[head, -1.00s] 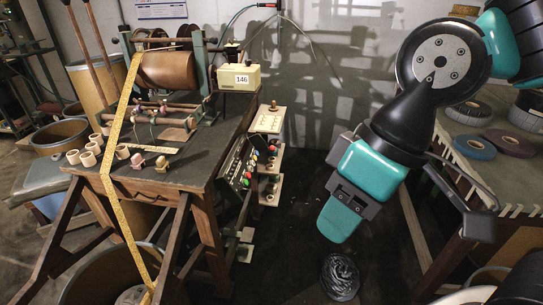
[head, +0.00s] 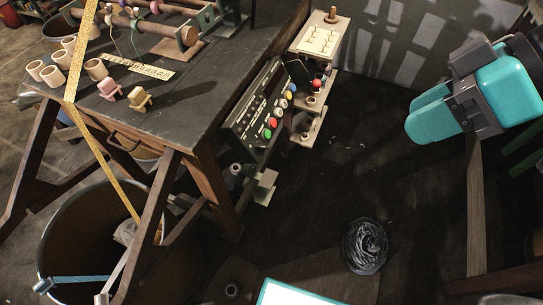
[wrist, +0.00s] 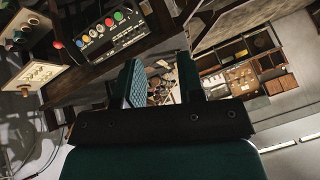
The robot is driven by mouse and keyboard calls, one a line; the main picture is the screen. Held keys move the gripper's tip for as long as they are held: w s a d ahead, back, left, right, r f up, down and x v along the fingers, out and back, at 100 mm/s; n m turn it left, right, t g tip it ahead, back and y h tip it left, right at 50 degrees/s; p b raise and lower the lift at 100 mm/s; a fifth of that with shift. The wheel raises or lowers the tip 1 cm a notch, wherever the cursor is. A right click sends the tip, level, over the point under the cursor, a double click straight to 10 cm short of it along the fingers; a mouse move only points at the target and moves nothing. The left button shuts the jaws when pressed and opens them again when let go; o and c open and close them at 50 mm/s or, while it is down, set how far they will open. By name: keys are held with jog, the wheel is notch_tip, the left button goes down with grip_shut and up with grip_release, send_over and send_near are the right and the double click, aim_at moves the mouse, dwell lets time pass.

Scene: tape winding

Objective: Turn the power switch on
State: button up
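The black control panel (head: 257,112) with green, red, white, yellow and blue buttons is on the right side of the work table. It also shows at the top of the wrist view (wrist: 113,40). Beside it are a cream board (head: 320,40) with small fittings and a red knob (head: 316,83). I cannot tell which part is the power switch. My gripper (head: 412,117) is at the right, pointing left, well apart from the panel. In the wrist view its two fingers (wrist: 160,85) stand apart with nothing held between them.
A round bin (head: 62,225) is under the tape. A dark coil (head: 365,246) lies on the floor. Floor between panel and gripper is open.

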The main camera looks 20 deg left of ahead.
jog(key=w+a+f+n+y+b, duration=0.25)
jog(key=f+b, duration=0.25)
jog(key=f, duration=0.3)
jog(key=w+a+f+n+y+b, duration=0.1)
jog(key=w+a+f+n+b, duration=0.1)
jog(key=w+f+n+b, duration=0.45)
jog(key=n+y+b, duration=0.2)
jog(key=y+b, duration=0.1)
jog(key=b, duration=0.2)
send_near(263, 147)
jog(key=shift+y, duration=0.25)
jog(key=x, duration=0.8)
jog(key=shift+a+f+b, duration=0.2)
jog(key=shift+f+b, duration=0.05)
jog(key=shift+b, duration=0.15)
grip_shut()
